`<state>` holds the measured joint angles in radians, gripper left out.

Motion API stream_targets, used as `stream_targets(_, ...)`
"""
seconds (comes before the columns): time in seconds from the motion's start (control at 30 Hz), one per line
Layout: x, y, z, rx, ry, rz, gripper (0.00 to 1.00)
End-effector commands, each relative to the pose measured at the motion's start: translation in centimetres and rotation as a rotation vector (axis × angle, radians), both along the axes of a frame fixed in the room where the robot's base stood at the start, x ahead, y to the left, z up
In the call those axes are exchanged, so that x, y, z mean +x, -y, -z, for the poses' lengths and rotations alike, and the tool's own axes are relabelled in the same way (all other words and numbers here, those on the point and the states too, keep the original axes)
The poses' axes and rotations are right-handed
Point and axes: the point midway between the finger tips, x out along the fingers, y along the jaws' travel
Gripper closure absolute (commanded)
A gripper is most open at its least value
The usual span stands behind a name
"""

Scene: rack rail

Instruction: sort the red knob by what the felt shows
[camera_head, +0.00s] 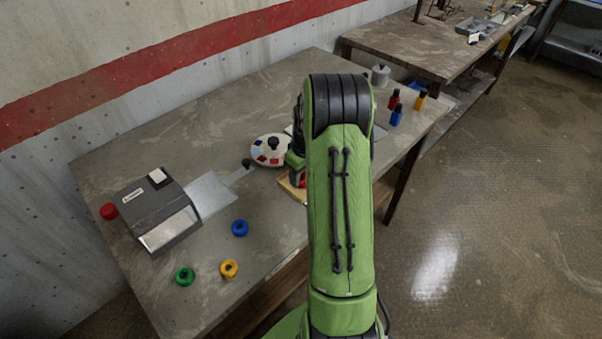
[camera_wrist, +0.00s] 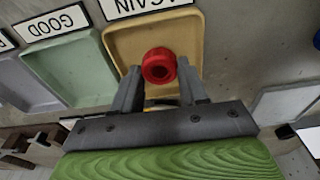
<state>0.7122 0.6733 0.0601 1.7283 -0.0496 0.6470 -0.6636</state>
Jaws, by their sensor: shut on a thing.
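The red knob (camera_wrist: 159,66) is held between the fingertips of my gripper (camera_wrist: 159,82). In the wrist view it is over the yellow tray (camera_wrist: 120,42), whose label reads "AGAIN", partly cut off. I cannot tell whether the knob touches the tray floor. A green tray (camera_wrist: 75,62) labelled "GOOD" lies to its left, with a grey tray (camera_wrist: 18,85) beyond it, its label cut off. In the head view my arm hides most of the gripper and trays; an edge of the yellow tray (camera_head: 290,189) shows. I cannot make out which surface is the felt.
A dark box (camera_head: 152,205) stands on the table, with a red round piece (camera_head: 109,211) beside it. Blue (camera_head: 239,228), green (camera_head: 184,276) and yellow (camera_head: 229,268) knobs lie in front. A pale disc with coloured patches (camera_head: 262,146) and several small bottles (camera_head: 397,116) are farther back.

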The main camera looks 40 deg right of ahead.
Motion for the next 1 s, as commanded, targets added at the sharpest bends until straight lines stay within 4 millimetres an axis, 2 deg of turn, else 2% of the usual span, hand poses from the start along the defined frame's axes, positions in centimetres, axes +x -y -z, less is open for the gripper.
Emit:
stream_targets(0.23, 0.0, 0.0, 0.4, 0.000, 0.000, 0.000, 1.00)
stream_targets(0.27, 0.0, 0.0, 0.4, 0.000, 0.000, 0.000, 0.56)
stream_targets(0.43, 0.0, 0.0, 0.3, 0.000, 0.000, 0.000, 0.30)
stream_targets(0.77, 0.0, 0.0, 0.1, 0.000, 0.000, 0.000, 0.28)
stream_targets(1.0, 0.0, 0.0, -2.1, 0.000, 0.000, 0.000, 0.28)
